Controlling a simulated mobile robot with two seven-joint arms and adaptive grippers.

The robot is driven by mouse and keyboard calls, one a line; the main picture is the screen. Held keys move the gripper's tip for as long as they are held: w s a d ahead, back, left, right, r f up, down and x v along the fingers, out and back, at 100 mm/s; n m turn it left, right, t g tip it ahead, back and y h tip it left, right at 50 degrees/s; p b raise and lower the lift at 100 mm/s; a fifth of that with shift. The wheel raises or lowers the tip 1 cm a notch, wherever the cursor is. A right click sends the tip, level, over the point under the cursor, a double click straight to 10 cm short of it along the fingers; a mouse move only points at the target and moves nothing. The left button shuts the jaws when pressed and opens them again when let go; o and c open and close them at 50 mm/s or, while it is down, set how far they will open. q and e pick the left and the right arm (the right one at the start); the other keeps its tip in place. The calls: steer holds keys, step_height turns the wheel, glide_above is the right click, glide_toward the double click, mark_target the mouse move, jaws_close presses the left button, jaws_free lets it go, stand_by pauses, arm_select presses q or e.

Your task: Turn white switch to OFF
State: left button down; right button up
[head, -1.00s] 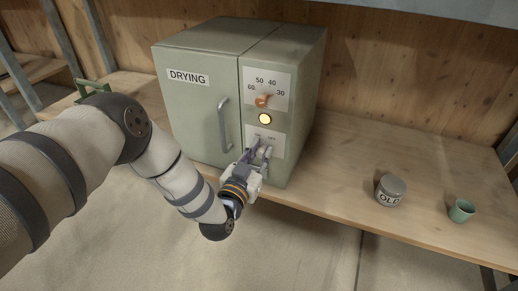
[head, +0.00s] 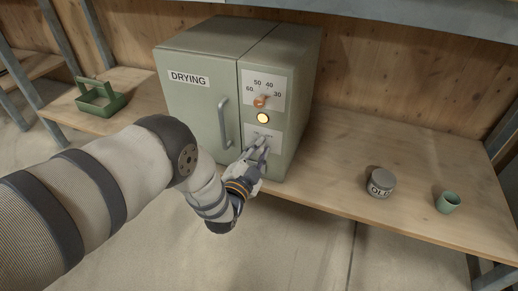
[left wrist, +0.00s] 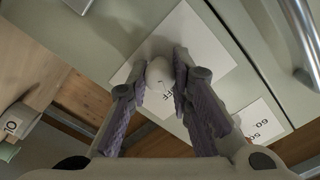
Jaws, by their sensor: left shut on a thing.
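The green DRYING cabinet (head: 190,115) stands on the wooden shelf. The white switch (left wrist: 159,74) is a rounded knob on a white label plate (left wrist: 207,48) low on its front. My left gripper (head: 260,147) is at this plate, below the lit yellow lamp (head: 263,118). In the left wrist view its two fingers are shut on the switch, one on each side. The fingers hide the switch in the head view and cover part of the lettering; "FF" shows beside the knob. The switch's exact setting is hard to tell. My right gripper is not in view.
An orange dial (head: 261,102) with a number scale sits above the lamp, and a grey door handle (head: 223,122) to the left. A lidded tin (head: 380,183) and a green cup (head: 448,203) stand to the right. A green carrier (head: 103,100) stands at left.

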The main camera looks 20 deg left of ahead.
arm_select(q)
steer(key=shift+f+m, duration=0.15)
steer(key=shift+m, duration=0.15)
steer(key=c, duration=1.4)
jaws_free()
steer(key=s, duration=1.2)
steer(key=shift+a, duration=0.25)
